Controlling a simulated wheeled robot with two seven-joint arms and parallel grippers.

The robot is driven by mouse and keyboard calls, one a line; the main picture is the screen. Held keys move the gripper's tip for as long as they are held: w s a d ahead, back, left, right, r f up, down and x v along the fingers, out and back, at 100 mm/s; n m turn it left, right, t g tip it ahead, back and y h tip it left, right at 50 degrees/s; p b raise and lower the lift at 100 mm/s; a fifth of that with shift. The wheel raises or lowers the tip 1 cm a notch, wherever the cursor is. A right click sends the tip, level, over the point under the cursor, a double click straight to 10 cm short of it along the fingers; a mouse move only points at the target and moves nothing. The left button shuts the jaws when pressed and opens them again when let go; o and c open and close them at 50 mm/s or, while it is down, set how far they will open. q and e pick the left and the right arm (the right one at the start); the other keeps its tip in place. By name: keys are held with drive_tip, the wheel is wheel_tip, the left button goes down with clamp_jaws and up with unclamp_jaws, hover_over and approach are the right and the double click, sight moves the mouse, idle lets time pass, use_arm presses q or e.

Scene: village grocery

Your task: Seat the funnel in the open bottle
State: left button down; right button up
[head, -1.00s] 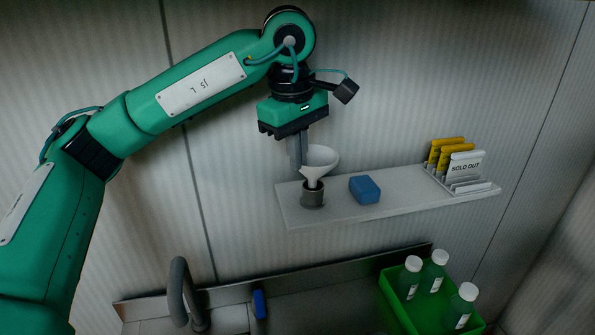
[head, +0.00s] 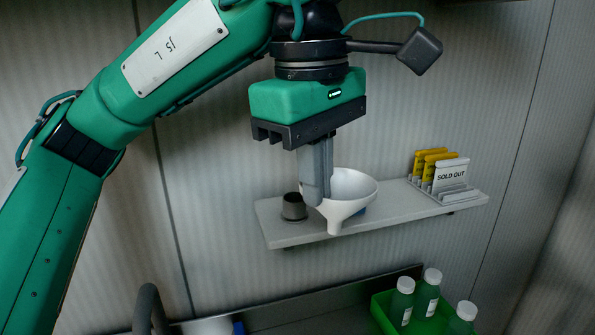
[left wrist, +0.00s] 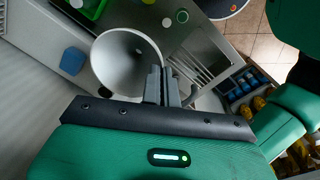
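My left gripper (head: 317,198) is shut on the rim of a white funnel (head: 350,192). The funnel hangs with its spout down, clear of and in front of the wall shelf. In the left wrist view the funnel (left wrist: 125,62) shows from above, its rim at the fingers (left wrist: 163,88). The dark grey cup (head: 293,207) on the shelf stands empty of the funnel. I cannot pick out the open bottle; a white shape (head: 208,327) is cut off at the bottom edge, and a small green-topped round thing (left wrist: 182,16) shows in the wrist view. My right gripper is not in view.
The shelf (head: 410,211) carries a blue block (left wrist: 72,61), mostly behind the funnel in the head view, and a sold-out card rack (head: 445,178). A green crate (head: 383,312) below right holds white-capped bottles (head: 428,294). A grey tap (head: 150,305) rises at lower left.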

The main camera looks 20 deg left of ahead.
use_arm(q)
drive_tip(key=s+r, duration=0.1)
drive_tip(key=d+r+p, duration=0.1)
drive_tip(key=shift+s+d+r, duration=0.2)
drive_tip(key=shift+s+r, duration=0.1)
drive_tip(key=shift+s, duration=0.1)
idle(0.8)
